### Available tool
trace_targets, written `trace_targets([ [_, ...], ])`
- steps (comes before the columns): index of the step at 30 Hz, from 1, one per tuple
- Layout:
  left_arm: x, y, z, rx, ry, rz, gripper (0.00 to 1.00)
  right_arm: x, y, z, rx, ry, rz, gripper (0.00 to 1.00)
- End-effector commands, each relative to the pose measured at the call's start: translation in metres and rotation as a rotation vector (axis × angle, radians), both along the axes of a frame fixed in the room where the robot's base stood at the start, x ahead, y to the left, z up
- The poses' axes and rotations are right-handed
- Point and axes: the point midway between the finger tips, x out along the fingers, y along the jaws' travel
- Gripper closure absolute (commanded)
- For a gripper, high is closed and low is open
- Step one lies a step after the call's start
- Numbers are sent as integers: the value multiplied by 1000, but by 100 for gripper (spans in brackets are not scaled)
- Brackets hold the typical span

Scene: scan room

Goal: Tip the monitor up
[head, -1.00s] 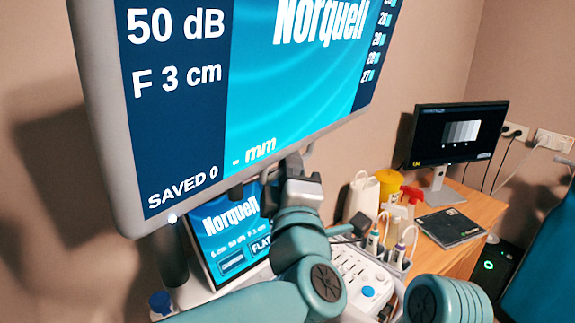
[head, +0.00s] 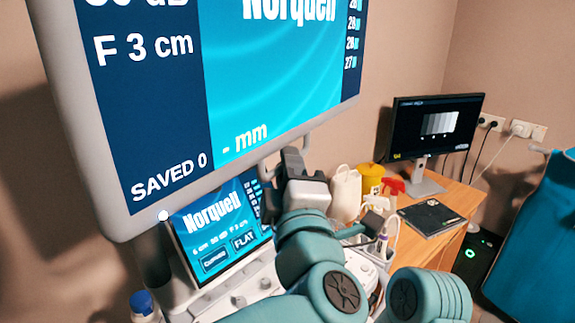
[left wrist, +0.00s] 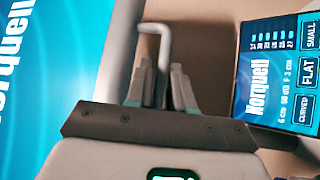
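The large monitor (head: 278,90) fills the upper left of the head view, with a blue Norquell screen and a grey frame. A thin grey handle (head: 306,140) hangs from its bottom edge; it also shows in the left wrist view as a pale bent bar (left wrist: 162,38). My left gripper (head: 291,160) is at this handle. In the left wrist view its fingers (left wrist: 162,88) stand apart, one on each side of the bar, with small gaps showing. Whether either finger touches the bar is unclear.
A smaller Norquell touchscreen (head: 222,228) stands just below the monitor, close to my left gripper. Behind are a white bottle (head: 346,192), a yellow container (head: 371,176) and a black desk monitor (head: 436,130) on a wooden desk (head: 462,204). A blue-capped bottle (head: 142,303) is at lower left.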

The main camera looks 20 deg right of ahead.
Motion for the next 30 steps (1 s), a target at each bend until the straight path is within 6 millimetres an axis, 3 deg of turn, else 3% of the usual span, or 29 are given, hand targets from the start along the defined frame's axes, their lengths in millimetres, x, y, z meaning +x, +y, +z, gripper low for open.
trace_targets([
  [6,-55,7,-17,-1,-3,-5,78,0,0,-27,0,0,0,40],
  [15,-122,17,-30,-1,-1,-4,78,0,0,-48,0,0,0,40],
  [21,-142,20,-33,0,-1,-1,78,0,0,-52,0,0,0,40],
  [30,-144,20,-32,0,0,0,78,0,0,-52,0,0,0,40],
])
